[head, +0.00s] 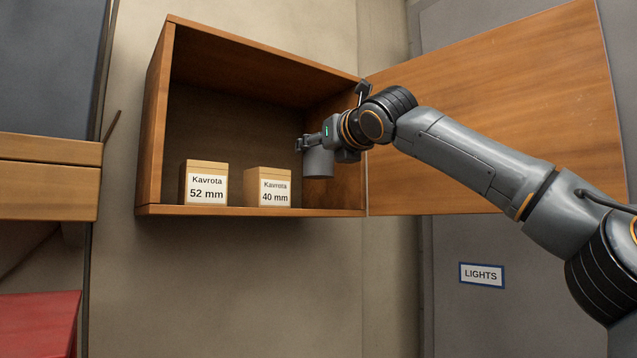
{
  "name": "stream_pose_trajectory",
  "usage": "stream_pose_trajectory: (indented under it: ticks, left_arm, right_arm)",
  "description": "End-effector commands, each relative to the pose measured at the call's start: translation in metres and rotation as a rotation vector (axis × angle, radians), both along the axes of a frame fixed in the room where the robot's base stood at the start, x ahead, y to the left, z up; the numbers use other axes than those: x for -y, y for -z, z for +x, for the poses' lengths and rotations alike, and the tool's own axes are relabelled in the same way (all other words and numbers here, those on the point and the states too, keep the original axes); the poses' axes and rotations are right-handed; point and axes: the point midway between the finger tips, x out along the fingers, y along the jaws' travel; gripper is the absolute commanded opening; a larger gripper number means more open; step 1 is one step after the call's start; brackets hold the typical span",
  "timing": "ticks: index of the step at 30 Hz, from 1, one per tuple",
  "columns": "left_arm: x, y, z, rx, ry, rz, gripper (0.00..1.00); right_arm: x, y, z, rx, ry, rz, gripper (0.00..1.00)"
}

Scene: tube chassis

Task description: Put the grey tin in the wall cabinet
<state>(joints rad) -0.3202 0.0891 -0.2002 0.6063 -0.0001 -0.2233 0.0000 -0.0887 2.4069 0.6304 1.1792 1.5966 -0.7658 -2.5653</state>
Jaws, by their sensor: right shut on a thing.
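The wall cabinet (152,130) is a brown wooden box on the wall, and its door (500,110) stands wide open to the right. My right gripper (306,144) reaches in from the right and is at the right part of the cabinet opening. It is shut on the grey tin (318,163), a small plain cylinder held upright. The tin's bottom appears above the cabinet floor, with a gap between them. The gripper partly hides the tin's top. My left gripper is not in view.
Two small cartons stand on the cabinet floor, labelled Kavrota 52 mm (207,189) and Kavrota 40 mm (275,192). The 40 mm carton is just left of the tin. Floor to its right looks free. A LIGHTS sign (482,275) is below the door.

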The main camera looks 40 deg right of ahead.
Motion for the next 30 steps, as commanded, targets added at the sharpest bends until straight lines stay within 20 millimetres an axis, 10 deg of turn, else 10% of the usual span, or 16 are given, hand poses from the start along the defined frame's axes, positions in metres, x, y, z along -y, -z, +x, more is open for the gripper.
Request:
stream_pose_trajectory:
  ticks: [7, 19, 30]
  left_arm:
    - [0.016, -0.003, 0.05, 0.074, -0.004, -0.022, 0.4]
    - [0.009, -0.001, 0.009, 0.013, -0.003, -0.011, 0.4]
    - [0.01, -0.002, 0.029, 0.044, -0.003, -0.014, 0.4]
  right_arm:
    - [0.009, 0.017, 0.011, 0.004, -0.001, -0.001, 0.18]
    - [0.018, 0.063, 0.022, 0.005, -0.002, -0.001, 0.18]
    - [0.017, 0.067, 0.022, 0.005, -0.002, -0.001, 0.18]
